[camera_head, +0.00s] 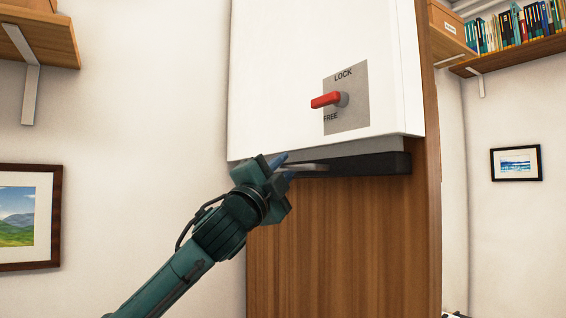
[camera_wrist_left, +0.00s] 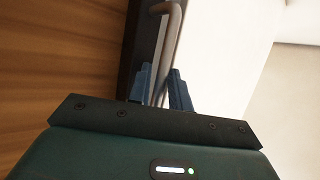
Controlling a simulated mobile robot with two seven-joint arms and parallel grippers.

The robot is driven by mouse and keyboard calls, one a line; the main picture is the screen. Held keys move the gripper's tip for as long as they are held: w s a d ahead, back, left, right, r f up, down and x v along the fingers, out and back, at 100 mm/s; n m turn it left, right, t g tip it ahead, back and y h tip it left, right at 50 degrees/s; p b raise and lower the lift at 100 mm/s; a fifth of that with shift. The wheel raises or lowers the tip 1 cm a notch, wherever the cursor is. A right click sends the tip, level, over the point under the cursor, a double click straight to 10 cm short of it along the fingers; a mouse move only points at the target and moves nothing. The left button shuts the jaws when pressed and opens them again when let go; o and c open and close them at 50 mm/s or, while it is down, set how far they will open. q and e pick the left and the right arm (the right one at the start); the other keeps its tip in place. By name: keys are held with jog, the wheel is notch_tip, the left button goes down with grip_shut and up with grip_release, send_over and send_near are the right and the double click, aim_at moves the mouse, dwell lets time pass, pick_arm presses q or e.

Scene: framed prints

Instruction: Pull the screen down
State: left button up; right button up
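The screen's white housing (camera_head: 285,80) is on a wooden panel. A dark bar (camera_head: 385,163) at its bottom edge, under a thin grey strip of screen (camera_head: 385,145), carries a grey handle (camera_head: 318,168). The handle also shows as a curved bar in the left wrist view (camera_wrist_left: 172,25). A red lever (camera_head: 326,100) points left on a grey plate marked LOCK above and FREE below. My left gripper (camera_head: 282,168) is at the handle's left part, its blue fingers (camera_wrist_left: 162,88) on either side of it. A light gap shows between the fingers, which look open. My right gripper is out of view.
The wooden panel (camera_head: 340,245) below the bar is clear. A shelf (camera_head: 45,40) is at the upper left, and shelves with books (camera_head: 515,30) are at the upper right. Framed prints hang at left (camera_head: 28,215) and right (camera_head: 516,163).

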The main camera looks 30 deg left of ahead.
pick_arm(q)
jog(key=shift+c, duration=0.4)
grip_shut()
jog(key=shift+h, duration=0.3)
jog(key=shift+w, duration=0.1)
